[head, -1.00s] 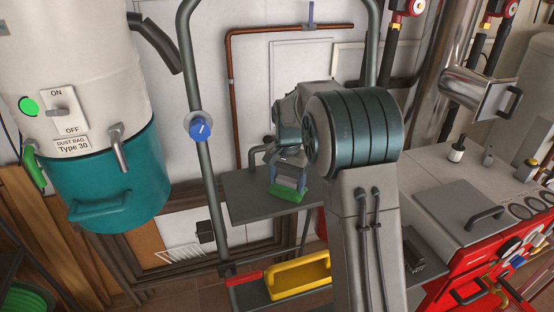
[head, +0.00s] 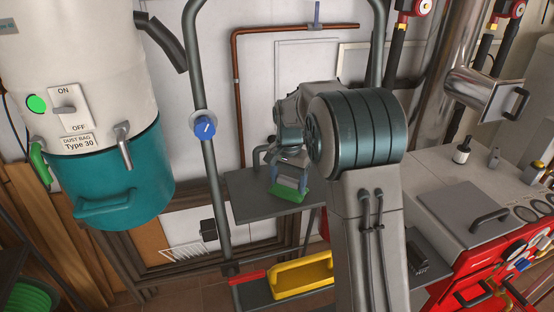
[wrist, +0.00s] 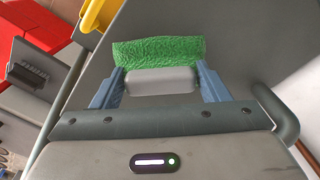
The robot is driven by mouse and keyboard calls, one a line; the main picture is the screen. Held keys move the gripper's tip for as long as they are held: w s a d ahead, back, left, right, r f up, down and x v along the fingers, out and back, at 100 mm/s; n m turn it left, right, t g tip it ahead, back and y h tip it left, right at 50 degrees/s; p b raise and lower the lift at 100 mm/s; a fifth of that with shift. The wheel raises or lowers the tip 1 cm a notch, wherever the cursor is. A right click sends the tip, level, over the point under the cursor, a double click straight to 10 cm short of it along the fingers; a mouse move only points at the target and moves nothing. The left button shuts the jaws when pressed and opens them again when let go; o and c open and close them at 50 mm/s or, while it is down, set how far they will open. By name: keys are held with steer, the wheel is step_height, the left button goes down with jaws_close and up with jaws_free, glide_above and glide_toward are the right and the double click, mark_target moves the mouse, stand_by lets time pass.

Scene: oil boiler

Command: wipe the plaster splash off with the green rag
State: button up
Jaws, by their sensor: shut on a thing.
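My gripper (head: 290,181) is shut on the green rag (head: 290,192), which hangs across its fingertips over the grey shelf (head: 250,206) of the trolley-like frame. I cannot tell whether the rag touches the shelf. I cannot make out any plaster splash in either view; part of the shelf is hidden by my arm and the rag.
A bent grey tube handle (wrist: 277,112) is close to the right of my gripper in the wrist view. A yellow tray (head: 300,274) sits on the lower shelf. A white and teal dust collector (head: 120,175) hangs at left; a red machine (head: 480,270) stands at right.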

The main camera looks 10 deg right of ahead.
mark_target(278, 190)
steer(key=shift+s+a, duration=0.25)
steer(key=shift+a, duration=1)
steer(key=shift+a+r+p, duration=0.2)
steer(key=shift+r+p, duration=0.05)
steer(key=shift+p, duration=0.1)
step_height(278, 190, up, 8)
steer(key=p, duration=0.5)
steer(key=shift+f, duration=0.2)
steer(key=shift+d, duration=0.1)
